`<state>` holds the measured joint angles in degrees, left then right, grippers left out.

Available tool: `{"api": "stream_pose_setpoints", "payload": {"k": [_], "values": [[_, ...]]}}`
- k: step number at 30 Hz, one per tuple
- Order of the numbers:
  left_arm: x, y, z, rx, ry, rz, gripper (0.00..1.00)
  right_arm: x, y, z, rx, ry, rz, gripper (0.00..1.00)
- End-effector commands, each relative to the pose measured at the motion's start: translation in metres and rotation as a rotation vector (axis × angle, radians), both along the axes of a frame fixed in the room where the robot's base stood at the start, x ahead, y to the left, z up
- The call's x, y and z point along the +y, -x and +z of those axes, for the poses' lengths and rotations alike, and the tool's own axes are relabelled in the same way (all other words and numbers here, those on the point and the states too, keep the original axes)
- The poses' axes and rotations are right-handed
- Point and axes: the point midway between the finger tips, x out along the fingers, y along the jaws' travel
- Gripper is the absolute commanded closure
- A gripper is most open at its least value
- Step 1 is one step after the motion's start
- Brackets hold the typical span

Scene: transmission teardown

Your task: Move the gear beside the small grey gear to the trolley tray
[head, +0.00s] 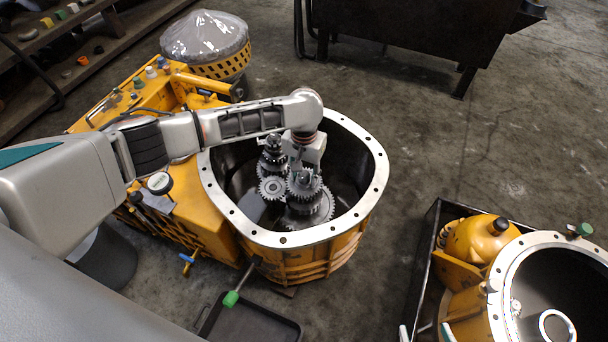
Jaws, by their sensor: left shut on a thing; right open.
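My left gripper (304,166) reaches down into the open yellow housing, shut on the top of a grey gear (304,186). This gear sits on or just above a larger toothed gear (312,210); I cannot tell if they touch. The small grey gear (272,188) is right beside it on the left. Behind it is another gear stack (272,160), partly covered by my wrist. A black tray (262,322), which may be the trolley tray, is at the bottom edge, partly cut off. My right gripper (425,332) shows only as two separated pale tips at the bottom edge.
The housing's silver flange (378,170) surrounds the gears. A green-tipped lever (232,298) stands between housing and tray. A second yellow housing (470,300) sits in a dark crate (424,240) at right. A dark bin (420,40) is behind. Floor between is clear.

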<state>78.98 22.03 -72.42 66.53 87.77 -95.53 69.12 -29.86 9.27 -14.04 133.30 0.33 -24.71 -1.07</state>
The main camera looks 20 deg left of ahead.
Motion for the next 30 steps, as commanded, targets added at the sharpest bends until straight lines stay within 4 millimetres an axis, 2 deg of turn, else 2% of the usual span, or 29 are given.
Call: {"api": "stream_pose_setpoints", "payload": {"k": [8,30], "values": [[-0.001,-0.002,0.004,-0.004,0.001,0.0,1.0,-0.001,-0.002,0.003,-0.006,0.001,-0.002,0.49],[-0.001,-0.003,0.03,-0.007,0.001,0.0,1.0,0.0,-0.019,0.037,-0.068,0.001,-0.001,0.49]]}}
